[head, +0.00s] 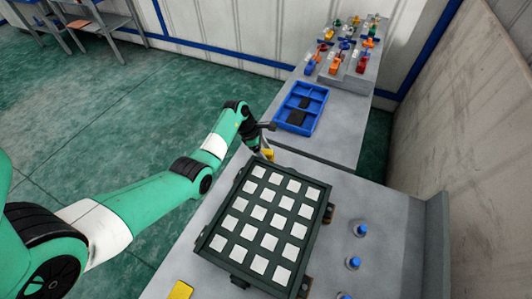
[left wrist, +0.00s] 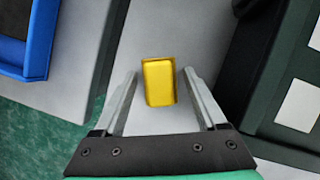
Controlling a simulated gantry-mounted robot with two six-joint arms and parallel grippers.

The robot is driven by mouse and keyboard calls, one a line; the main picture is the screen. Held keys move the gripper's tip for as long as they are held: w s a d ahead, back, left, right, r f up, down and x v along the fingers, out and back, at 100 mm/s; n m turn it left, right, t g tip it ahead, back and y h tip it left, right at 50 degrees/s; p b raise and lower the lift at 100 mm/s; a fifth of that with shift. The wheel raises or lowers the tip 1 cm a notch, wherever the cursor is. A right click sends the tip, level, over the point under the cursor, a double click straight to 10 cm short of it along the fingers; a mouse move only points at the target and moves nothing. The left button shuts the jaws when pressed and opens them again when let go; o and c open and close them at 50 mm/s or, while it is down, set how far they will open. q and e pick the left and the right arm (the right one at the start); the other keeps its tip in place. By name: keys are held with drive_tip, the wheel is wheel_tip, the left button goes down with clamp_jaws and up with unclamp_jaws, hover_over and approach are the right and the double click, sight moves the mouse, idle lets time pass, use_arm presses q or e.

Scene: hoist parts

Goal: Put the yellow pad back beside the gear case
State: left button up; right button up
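A yellow pad (head: 268,154) lies on the grey table just beyond the far left corner of the gear case (head: 209,230), a dark green case topped with white squares. In the left wrist view the yellow pad (left wrist: 159,82) sits between the fingers of my left gripper (left wrist: 162,85), with a gap on each side. My left gripper (head: 264,142) is open at the pad. The edge of the gear case (left wrist: 253,105) shows right of the pad in that view. A second yellow pad (head: 180,290) lies at the near left. My right gripper is not in view.
A blue tray (head: 283,114) with dark pieces stands on the far table, before a grey stepped stand (head: 345,75) of coloured parts. Several blue-capped items (head: 353,263) stand right of the case. The table's left edge drops to a green floor.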

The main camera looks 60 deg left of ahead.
use_arm(q)
drive_tip(key=shift+o, duration=0.4)
drive_tip(key=shift+r, duration=0.1)
drive_tip(key=shift+r+p, duration=0.3)
drive_tip(key=shift+r, duration=0.05)
drive_tip(key=p+v, duration=0.4)
drive_tip(key=v, duration=0.7)
drive_tip(key=shift+s+a+r, duration=0.15)
drive_tip(key=shift+s, duration=0.05)
